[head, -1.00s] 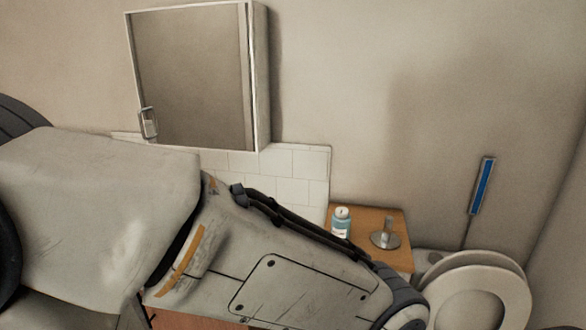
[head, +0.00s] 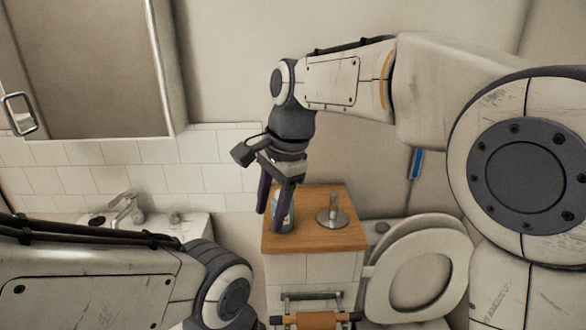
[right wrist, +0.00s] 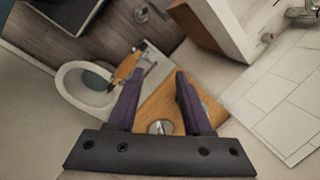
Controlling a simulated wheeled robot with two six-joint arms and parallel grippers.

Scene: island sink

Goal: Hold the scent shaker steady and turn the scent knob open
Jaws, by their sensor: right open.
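The scent shaker, a small blue-and-white bottle (head: 287,214), stands on the wooden cabinet top and is partly hidden behind a finger of my right gripper. My right gripper (head: 270,219) points down at the bottle's left side, open, with its purple fingers apart. I cannot tell whether a finger touches the bottle. The right wrist view shows both fingers spread over the wooden top (right wrist: 178,99), with a silver round object between their bases. The scent knob cannot be made out. My left arm crosses the lower left, and its gripper is outside the view.
A metal stand with a round base (head: 333,217) is on the cabinet top, right of the bottle. A toilet (head: 447,262) with raised seat is further right. A sink with a tap (head: 127,209) is at left, below a mirror cabinet (head: 84,65). A bar with a brown item (head: 310,320) is on the cabinet front.

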